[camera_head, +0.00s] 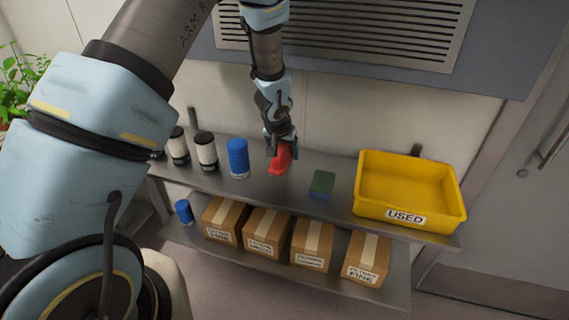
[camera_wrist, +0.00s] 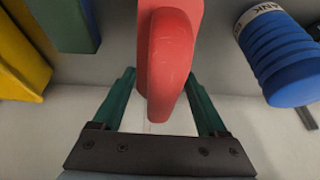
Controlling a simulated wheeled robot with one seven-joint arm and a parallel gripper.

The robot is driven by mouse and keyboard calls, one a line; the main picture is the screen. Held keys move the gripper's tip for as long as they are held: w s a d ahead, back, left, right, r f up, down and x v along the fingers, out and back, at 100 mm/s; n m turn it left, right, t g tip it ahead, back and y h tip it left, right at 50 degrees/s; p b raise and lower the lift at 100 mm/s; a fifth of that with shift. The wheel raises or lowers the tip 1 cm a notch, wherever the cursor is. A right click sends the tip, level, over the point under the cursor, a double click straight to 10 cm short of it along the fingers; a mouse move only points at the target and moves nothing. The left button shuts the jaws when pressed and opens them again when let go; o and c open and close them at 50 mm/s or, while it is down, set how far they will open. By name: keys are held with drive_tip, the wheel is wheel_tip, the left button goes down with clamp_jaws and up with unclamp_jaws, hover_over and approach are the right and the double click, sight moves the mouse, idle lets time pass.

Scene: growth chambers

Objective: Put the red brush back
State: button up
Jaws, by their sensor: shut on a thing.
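The red brush (camera_head: 281,160) is held in my gripper (camera_head: 281,142) above the upper metal shelf. In the wrist view the red brush (camera_wrist: 168,65) runs between the two green fingers of my gripper (camera_wrist: 160,95), its rounded end toward the camera. My gripper is shut on it. The far part of the brush is out of the wrist view. I cannot tell from the head view whether the brush touches the shelf.
On the upper shelf (camera_head: 290,190) stand a blue ribbed cylinder (camera_head: 238,158), white-and-black canisters (camera_head: 205,151), a green-and-blue block (camera_head: 321,185) and a yellow bin (camera_head: 407,210) labelled USED. Several cardboard boxes (camera_head: 267,228) and another blue cylinder (camera_head: 184,211) sit on the lower shelf.

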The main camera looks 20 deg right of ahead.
drive_tip(key=shift+f+p, duration=0.55)
drive_tip(key=shift+f, duration=1.95)
drive_tip(key=shift+f, duration=0.15)
drive_tip(key=o, duration=1.5)
drive_tip(key=shift+r, duration=0.2)
